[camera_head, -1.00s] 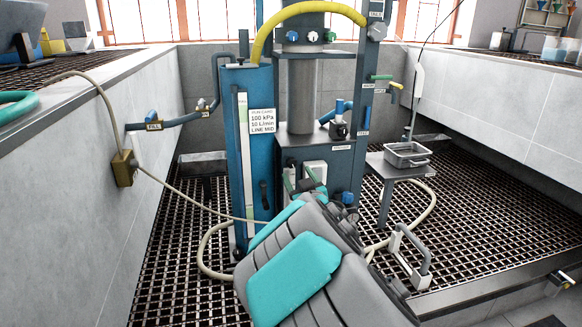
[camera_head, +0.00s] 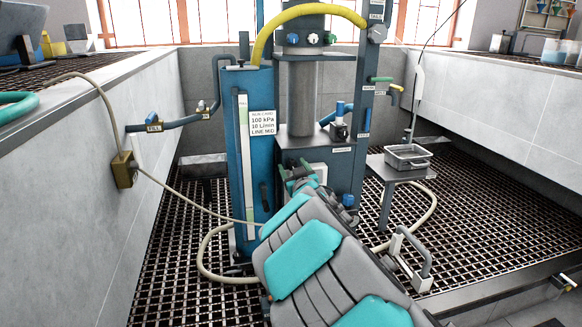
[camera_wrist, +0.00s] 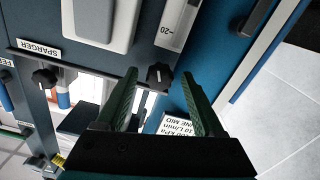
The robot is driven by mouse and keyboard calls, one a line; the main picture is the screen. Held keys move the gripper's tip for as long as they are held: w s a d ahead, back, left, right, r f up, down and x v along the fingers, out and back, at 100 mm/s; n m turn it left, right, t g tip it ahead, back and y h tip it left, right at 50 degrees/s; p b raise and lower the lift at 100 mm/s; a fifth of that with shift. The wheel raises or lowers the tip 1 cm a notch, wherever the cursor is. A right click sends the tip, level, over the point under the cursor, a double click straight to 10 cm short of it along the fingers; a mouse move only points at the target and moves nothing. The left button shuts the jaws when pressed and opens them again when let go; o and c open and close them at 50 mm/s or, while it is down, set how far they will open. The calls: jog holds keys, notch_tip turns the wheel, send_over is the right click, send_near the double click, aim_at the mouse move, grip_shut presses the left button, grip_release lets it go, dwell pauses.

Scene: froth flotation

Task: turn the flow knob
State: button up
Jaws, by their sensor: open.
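A black knob (camera_wrist: 159,75) with a pale pointer mark shows in the wrist view, just below a white scale marked 20. I take it as the flow knob, though no label naming it is readable. My gripper (camera_wrist: 159,73) is open and empty, with its dark green fingers on either side of the knob in the picture. I cannot tell whether they touch it. A second black knob (camera_wrist: 44,77) sits to the left by the SPARGER label (camera_wrist: 39,48). In the head view my gripper (camera_head: 297,172) is at the front of the column base, and the flow knob is hidden.
A white box (camera_wrist: 105,20) is close above my left finger in the wrist view. The blue panel (camera_head: 240,130) with its run card (camera_head: 262,122) stands left of my arm. A small table with a metal tray (camera_head: 407,155) is at right. A pale hose (camera_head: 215,275) loops over the grating.

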jog(key=shift+c, duration=0.3)
grip_shut()
